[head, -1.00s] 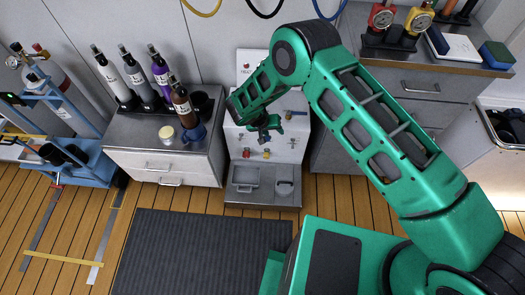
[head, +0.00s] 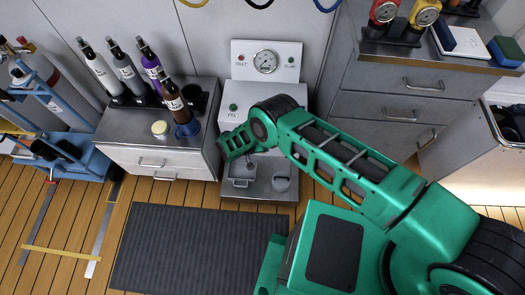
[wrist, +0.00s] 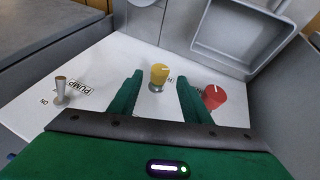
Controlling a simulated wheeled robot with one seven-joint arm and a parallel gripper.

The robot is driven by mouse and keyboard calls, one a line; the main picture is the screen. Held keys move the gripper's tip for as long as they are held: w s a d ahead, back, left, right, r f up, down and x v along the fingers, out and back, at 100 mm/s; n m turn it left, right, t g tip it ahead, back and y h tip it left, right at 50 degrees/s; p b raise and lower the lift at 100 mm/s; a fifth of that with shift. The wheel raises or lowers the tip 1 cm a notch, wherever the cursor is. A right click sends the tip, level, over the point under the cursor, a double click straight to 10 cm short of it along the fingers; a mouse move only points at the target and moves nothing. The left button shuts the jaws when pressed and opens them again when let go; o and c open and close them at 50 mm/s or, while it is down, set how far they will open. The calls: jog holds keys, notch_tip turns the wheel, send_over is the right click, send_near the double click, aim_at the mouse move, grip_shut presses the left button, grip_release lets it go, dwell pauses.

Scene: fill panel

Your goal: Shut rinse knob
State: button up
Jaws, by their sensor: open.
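In the wrist view, my gripper (wrist: 159,80) is open, with one green finger on each side of a yellow knob (wrist: 159,73). I see no clear contact with it. A red knob (wrist: 214,96) with a pale mark on top is just outside the right finger. The lettering beside both knobs is mostly hidden, so I cannot read which is the rinse knob. In the head view, the white fill panel (head: 286,95) stands against the wall.
A small lever (wrist: 61,90) beside the word PUMP is at the left in the wrist view. A grey basin (wrist: 240,35) is beyond the knobs. A drawer cabinet (head: 150,160) with bottles stands left of the panel, and another cabinet (head: 375,105) stands right.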

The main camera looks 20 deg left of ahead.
jog(key=shift+x, duration=1.8)
jog(key=c, duration=1)
